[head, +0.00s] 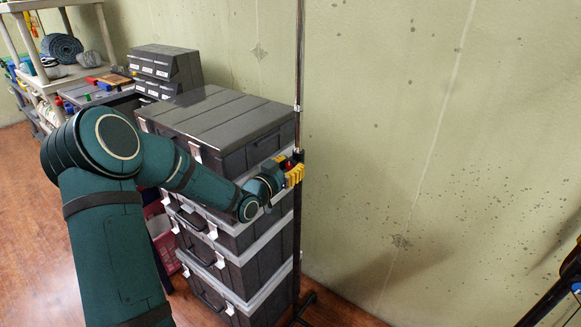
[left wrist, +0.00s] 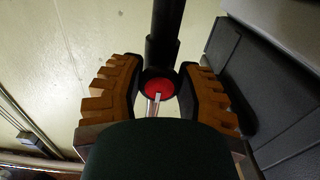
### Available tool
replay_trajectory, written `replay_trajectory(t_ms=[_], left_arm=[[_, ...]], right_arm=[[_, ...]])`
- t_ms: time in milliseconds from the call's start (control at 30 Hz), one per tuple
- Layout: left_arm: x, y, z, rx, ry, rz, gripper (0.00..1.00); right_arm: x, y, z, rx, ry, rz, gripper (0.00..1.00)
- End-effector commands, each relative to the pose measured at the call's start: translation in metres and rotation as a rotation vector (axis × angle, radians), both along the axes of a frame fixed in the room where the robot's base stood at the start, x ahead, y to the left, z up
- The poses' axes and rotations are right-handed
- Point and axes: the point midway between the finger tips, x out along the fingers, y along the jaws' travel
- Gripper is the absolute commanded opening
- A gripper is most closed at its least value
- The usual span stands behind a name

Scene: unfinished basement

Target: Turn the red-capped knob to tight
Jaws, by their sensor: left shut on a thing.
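The red-capped knob (left wrist: 159,88) sits on a dark collar of the upright pole (head: 298,60), whose upper part is shiny metal and lower part black. In the head view only a bit of its red cap (head: 287,164) shows beside my fingers. My left gripper (head: 294,174) reaches the pole from the left. In the left wrist view its orange ridged fingers (left wrist: 159,92) stand on either side of the red cap, shut on the knob. A pale narrow strip runs down from the cap. My right gripper is not in view.
A stack of dark grey cases (head: 225,125) stands close to the left of the pole. A green speckled wall (head: 420,130) is behind it. A shelf (head: 70,75) and smaller boxes stand at the back left. A dark object (head: 548,300) is cut off at lower right.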

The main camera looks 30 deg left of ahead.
Motion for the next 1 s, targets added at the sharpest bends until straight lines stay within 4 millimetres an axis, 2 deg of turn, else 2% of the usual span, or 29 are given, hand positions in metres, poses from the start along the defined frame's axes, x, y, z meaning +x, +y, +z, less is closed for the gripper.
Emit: replay_trajectory(t_ms=[167,200,267,667,767,1000], left_arm=[[0.000,0.000,-0.001,0.000,0.003,0.000,0.01],[0.000,0.000,-0.001,0.000,0.003,0.000,0.49],[0.000,0.000,-0.001,0.000,0.002,0.000,0.68],[-0.005,0.000,-0.001,-0.001,0.003,0.000,0.68],[-0.017,0.001,0.000,0.002,0.002,0.000,0.68],[-0.066,0.006,-0.001,0.002,0.004,0.003,0.68]], right_arm=[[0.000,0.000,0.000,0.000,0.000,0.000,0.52],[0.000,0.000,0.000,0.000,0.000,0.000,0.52],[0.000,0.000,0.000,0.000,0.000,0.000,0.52],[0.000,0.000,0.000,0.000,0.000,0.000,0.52],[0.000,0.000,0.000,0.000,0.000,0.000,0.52],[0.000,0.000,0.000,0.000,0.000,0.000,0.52]])
